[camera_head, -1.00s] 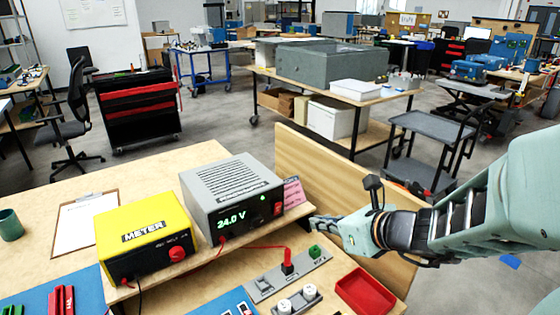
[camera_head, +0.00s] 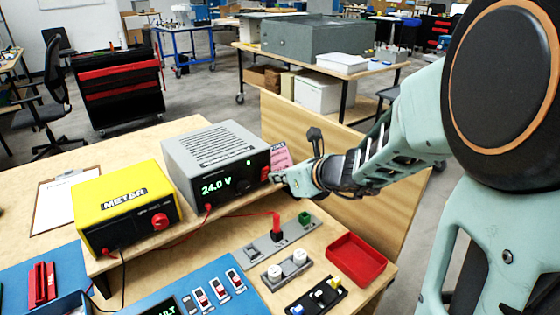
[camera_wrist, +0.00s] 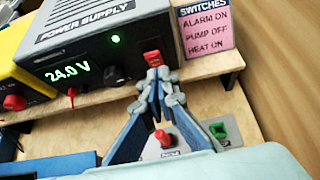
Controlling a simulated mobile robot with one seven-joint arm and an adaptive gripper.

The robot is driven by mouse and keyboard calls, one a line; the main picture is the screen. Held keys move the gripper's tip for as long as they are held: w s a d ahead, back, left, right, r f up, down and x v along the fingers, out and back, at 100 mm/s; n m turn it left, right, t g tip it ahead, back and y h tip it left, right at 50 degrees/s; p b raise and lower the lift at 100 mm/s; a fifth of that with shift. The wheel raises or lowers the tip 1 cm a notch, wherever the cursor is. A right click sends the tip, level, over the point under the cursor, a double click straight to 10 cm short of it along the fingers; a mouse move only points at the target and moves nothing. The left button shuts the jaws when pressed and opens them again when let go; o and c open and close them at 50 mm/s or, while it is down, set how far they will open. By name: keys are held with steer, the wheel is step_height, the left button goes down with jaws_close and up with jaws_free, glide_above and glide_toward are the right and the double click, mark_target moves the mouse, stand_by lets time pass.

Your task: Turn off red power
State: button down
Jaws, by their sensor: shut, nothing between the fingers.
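The grey power supply (camera_head: 215,155) stands on the raised bench shelf, its display reading 24.0 V in green. A green light (camera_wrist: 115,39) is lit on its front. Its red switch (camera_wrist: 153,58) is at the right end of the front panel. My gripper (camera_wrist: 155,75) is shut and empty, its tips right at the switch in the wrist view and partly covering it; I cannot tell whether they touch. In the head view my gripper (camera_head: 277,178) is just right of the supply's front.
A yellow meter (camera_head: 125,205) stands left of the supply. Below are a grey strip with a red plug (camera_head: 276,222) and green block (camera_head: 304,218), a red tray (camera_head: 357,262) and a blue panel (camera_head: 205,300). A pink SWITCHES card (camera_wrist: 207,30) stands right of the supply. Red wire crosses the bench.

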mark_target(266, 167)
steer(key=shift+w+a+r, duration=0.2)
steer(key=shift+w+a, duration=0.15)
steer(key=shift+w, duration=0.25)
steer(key=shift+r+p, duration=0.15)
steer(key=shift+p, duration=0.4)
steer(key=r+g+p, duration=0.1)
steer(key=p, duration=0.3)
steer(key=shift+w+a+h, duration=0.3)
steer(key=shift+w, duration=0.05)
steer(key=shift+f+b, duration=0.3)
steer(key=shift+f, duration=0.15)
steer(key=shift+r, duration=0.15)
steer(key=shift+r+p, duration=0.7)
steer(key=shift+d, duration=0.1)
